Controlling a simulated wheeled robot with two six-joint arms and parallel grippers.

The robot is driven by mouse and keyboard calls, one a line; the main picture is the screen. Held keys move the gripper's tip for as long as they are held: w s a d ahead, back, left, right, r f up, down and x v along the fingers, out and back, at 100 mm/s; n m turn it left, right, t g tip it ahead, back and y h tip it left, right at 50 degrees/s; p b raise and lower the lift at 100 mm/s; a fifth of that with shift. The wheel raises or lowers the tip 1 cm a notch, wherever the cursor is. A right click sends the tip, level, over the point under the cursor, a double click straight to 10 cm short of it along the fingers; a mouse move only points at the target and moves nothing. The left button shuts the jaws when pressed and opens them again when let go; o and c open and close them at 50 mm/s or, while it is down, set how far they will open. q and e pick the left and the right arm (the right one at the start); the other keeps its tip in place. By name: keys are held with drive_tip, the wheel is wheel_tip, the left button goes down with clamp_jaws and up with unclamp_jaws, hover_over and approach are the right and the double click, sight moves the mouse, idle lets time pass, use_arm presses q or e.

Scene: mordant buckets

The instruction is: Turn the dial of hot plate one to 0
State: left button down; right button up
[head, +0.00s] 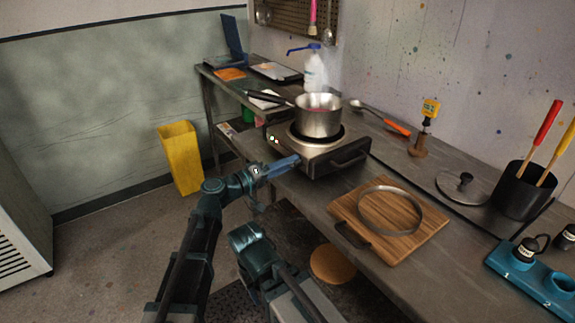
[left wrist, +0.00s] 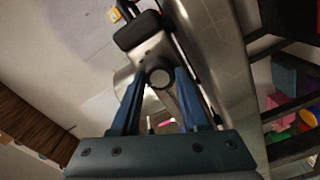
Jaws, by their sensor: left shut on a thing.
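The hot plate (head: 312,157) is a steel box with a black top ring, standing at the front edge of the bench. A steel pot (head: 318,122) with reddish contents sits on it. My left gripper (head: 294,160) reaches the front face of the hot plate. In the left wrist view, its blue fingers (left wrist: 158,78) are shut on a round dark dial (left wrist: 159,74), one finger on each side. The dial's marking cannot be read, and in the head view the gripper hides the dial.
A wooden board (head: 425,235) with a metal ring (head: 416,222) lies to the right. A lid (head: 463,187), a black pot (head: 515,192) and a blue rack (head: 520,282) stand farther right. A yellow bin (head: 180,158) stands on the floor at left. The floor in front is open.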

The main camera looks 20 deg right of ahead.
use_arm(q)
drive_tip(key=n, duration=0.4)
drive_tip(key=shift+n, duration=0.4)
drive_tip(key=n, duration=0.3)
drive_tip(key=shift+f+n, duration=0.1)
drive_tip(key=shift+n, duration=0.2)
drive_tip(key=n, duration=0.4)
drive_tip(key=shift+n, duration=2)
drive_tip(key=shift+c, duration=2)
unclamp_jaws()
